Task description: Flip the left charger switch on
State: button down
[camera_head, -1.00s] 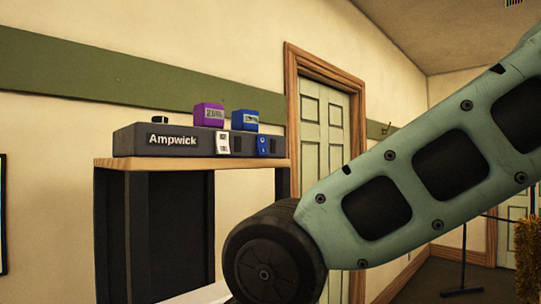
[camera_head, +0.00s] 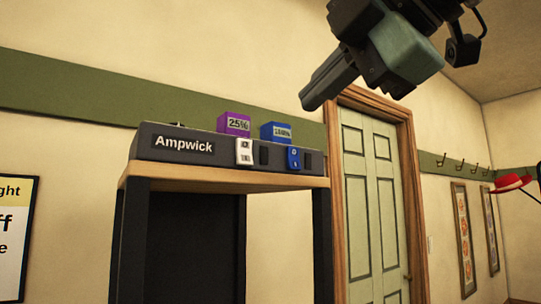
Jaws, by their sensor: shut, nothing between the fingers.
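The dark grey charger (camera_head: 190,158), labelled "Ampwick", sits on a wood-topped stand. On its front are two rocker switches: a white left one (camera_head: 245,152) and a blue right one (camera_head: 293,158). I cannot surely tell their positions. A purple battery block (camera_head: 235,123) reading 25% stands above the white switch. A blue block (camera_head: 276,132) stands above the blue switch; its display is too small to read surely. My gripper (camera_head: 312,98) is shut and empty, up and right of the charger, pointing down and left, apart from it.
The stand (camera_head: 230,181) has dark legs and a dark back panel. A pale green door (camera_head: 372,200) with a wooden frame is to the right. A poster (camera_head: 15,240) hangs at the left. A red hat (camera_head: 512,182) and hooks are at the far right.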

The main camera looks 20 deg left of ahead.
jog(key=shift+a+p, duration=0.1)
jog(key=shift+p, duration=0.3)
jog(key=p, duration=0.8)
send_near(246, 161)
jog(key=x, duration=0.7)
jog(key=shift+s, duration=0.1)
jog(key=shift+f+b, duration=0.4)
jog(key=shift+b, duration=0.4)
jog(key=shift+a+y+b, duration=0.1)
jog(key=shift+y+b, duration=0.2)
jog(key=shift+b, duration=0.15)
jog(key=shift+r+p, duration=0.25)
jog(key=shift+p, duration=0.05)
